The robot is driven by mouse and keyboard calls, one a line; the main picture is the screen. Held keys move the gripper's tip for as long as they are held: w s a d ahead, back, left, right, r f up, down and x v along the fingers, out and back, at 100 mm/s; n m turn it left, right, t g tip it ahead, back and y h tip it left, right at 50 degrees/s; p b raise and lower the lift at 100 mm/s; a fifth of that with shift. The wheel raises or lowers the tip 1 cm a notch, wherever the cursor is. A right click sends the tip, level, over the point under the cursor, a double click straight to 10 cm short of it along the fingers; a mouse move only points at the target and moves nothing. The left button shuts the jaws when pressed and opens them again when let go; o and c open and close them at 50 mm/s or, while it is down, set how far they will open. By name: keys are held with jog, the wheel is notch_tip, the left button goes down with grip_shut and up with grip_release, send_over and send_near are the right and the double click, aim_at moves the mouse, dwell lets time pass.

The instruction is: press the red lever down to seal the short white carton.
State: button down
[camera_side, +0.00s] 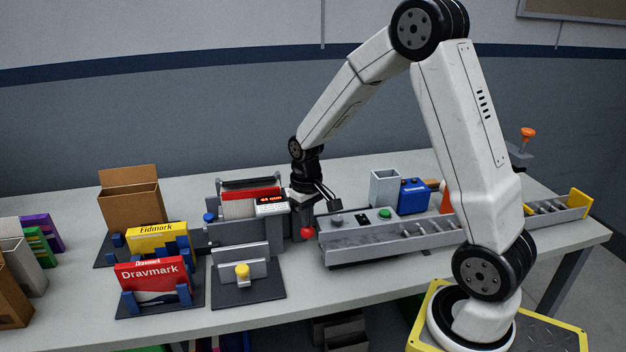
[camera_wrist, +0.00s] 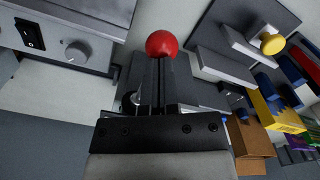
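The red lever's ball knob (camera_side: 307,232) sits at the right side of the grey sealing machine (camera_side: 238,232). The knob also shows in the wrist view (camera_wrist: 161,44), just beyond my fingertips. My gripper (camera_side: 330,200) is above the knob and slightly to its right, with its fingers together. In the wrist view my gripper (camera_wrist: 158,62) shows two dark fingers side by side with nothing seen between them. Whether they touch the knob I cannot tell. A pale, low block (camera_side: 238,208) in the machine may be the short white carton; it is partly hidden.
Left are a red Dravmark box (camera_side: 152,276), a yellow Eidmark box (camera_side: 158,238) and a brown carton (camera_side: 131,205). A yellow-knobbed fixture (camera_side: 243,288) stands in front.

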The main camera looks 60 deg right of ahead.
notch_tip(320, 180, up, 11)
dwell(1.7)
jog(key=s+a+f+n+t, duration=0.2)
jog(key=s+a+f+n, duration=0.1)
jog(key=s+a+f, duration=0.6)
jog(key=a, duration=0.3)
jog(key=shift+s+f+t, duration=0.2)
jog(key=shift+s+t, duration=0.1)
jog(key=shift+s, duration=0.05)
dwell(1.7)
